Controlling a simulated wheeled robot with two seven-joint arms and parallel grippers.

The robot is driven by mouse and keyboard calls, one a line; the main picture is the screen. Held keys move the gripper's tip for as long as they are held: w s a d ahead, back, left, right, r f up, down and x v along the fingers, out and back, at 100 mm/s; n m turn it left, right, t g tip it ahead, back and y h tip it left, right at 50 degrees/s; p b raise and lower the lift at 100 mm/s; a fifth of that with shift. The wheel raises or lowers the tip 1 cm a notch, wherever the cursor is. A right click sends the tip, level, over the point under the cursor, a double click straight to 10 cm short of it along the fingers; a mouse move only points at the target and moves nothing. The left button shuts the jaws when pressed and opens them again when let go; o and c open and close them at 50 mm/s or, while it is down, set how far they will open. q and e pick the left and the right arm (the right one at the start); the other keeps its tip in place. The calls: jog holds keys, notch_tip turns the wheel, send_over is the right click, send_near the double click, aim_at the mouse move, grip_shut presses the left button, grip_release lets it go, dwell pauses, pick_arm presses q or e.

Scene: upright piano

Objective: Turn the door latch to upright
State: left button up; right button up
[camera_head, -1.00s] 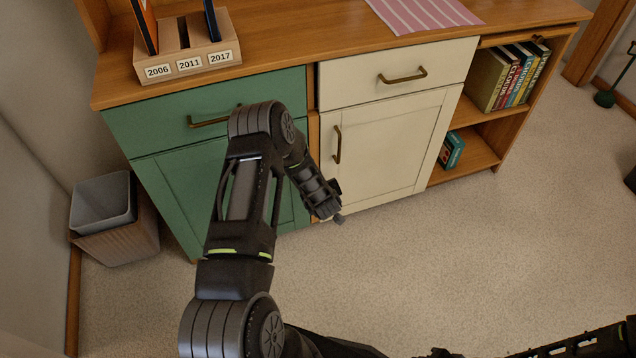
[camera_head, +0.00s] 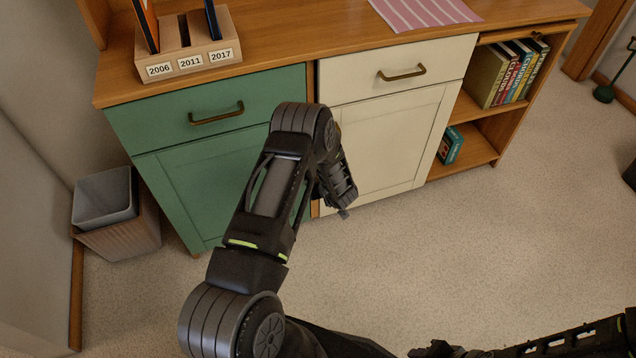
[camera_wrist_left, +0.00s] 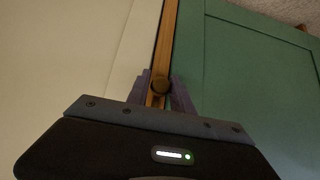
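The door latch (camera_wrist_left: 160,84) shows in the left wrist view as a small dark round piece. It is on the wooden strip between the cream door (camera_wrist_left: 70,60) and the green door (camera_wrist_left: 260,75). My left gripper (camera_wrist_left: 160,92) has its two fingers apart, one on each side of the latch. I cannot tell whether they touch it, nor which way the latch is turned. In the head view my left gripper (camera_head: 344,212) is low in front of the cabinet, and my arm hides the latch. My right gripper (camera_head: 432,350) is at the bottom edge, its fingers unclear.
The cream door has a vertical handle, mostly behind my arm. A green drawer handle (camera_head: 216,114) and a cream drawer handle (camera_head: 402,73) stick out above. A grey bin (camera_head: 105,200) stands at the left. The carpet (camera_head: 480,240) in front is clear.

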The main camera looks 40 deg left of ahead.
pick_arm(q)
jog(key=o, duration=0.3)
jog(key=shift+o, duration=0.2)
jog(key=p+v, duration=0.2)
jog(key=v, duration=0.5)
jog(key=shift+s+d+r, duration=0.15)
jog(key=shift+d+r, duration=0.05)
jog(key=shift+r, duration=0.05)
